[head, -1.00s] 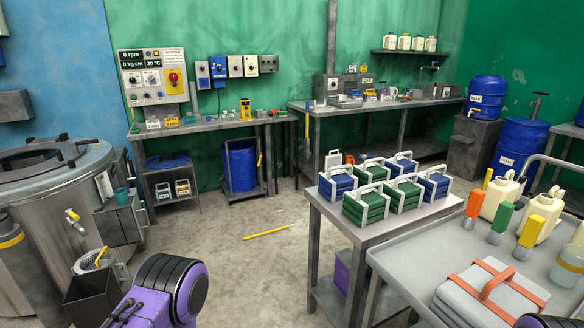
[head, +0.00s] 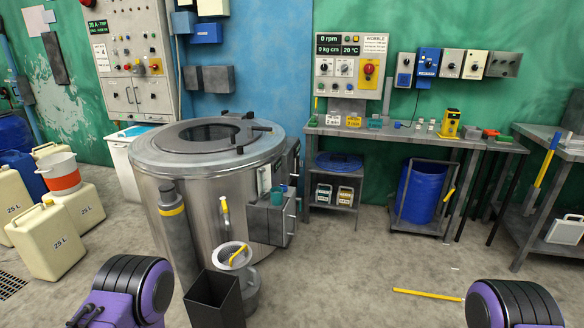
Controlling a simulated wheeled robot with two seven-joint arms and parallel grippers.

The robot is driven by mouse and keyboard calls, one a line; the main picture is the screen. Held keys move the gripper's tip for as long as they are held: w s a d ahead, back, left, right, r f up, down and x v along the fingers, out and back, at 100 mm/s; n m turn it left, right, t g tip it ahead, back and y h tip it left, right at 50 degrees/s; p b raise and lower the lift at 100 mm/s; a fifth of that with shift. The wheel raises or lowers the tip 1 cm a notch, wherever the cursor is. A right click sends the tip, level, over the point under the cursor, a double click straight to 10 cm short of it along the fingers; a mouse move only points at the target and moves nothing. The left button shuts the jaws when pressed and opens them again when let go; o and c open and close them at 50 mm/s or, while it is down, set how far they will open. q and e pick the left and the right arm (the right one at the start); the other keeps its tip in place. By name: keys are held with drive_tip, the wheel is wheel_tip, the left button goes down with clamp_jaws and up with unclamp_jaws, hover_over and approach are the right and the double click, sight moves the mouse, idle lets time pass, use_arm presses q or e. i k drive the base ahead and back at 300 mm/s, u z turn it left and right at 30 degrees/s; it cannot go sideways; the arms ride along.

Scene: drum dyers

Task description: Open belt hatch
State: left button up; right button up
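A large round steel drum machine (head: 185,200) stands left of centre, with a round dark opening and black handles in its top lid (head: 205,135). Grey boxes and panels (head: 270,222) are fixed to its right side, with a light handle on the right one. I cannot tell which panel is the belt hatch, and none is clearly swung open. Only purple and black links of my arms show at the bottom left and bottom right. Both grippers are out of view.
A dark open bin (head: 215,300) and a round strainer bucket (head: 236,262) stand before the drum. A yellow stick (head: 427,294) lies on the floor. White jerrycans (head: 45,240) are at left. A bench (head: 380,132) is behind.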

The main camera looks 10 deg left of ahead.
sight(290, 210)
drive_tip(key=u, duration=0.1)
drive_tip(key=i, duration=0.3)
drive_tip(key=z, duration=0.8)
drive_tip(key=i, duration=2.25)
drive_tip(key=z, duration=1.3)
drive_tip(key=i, duration=0.6)
drive_tip(key=u, duration=2.45)
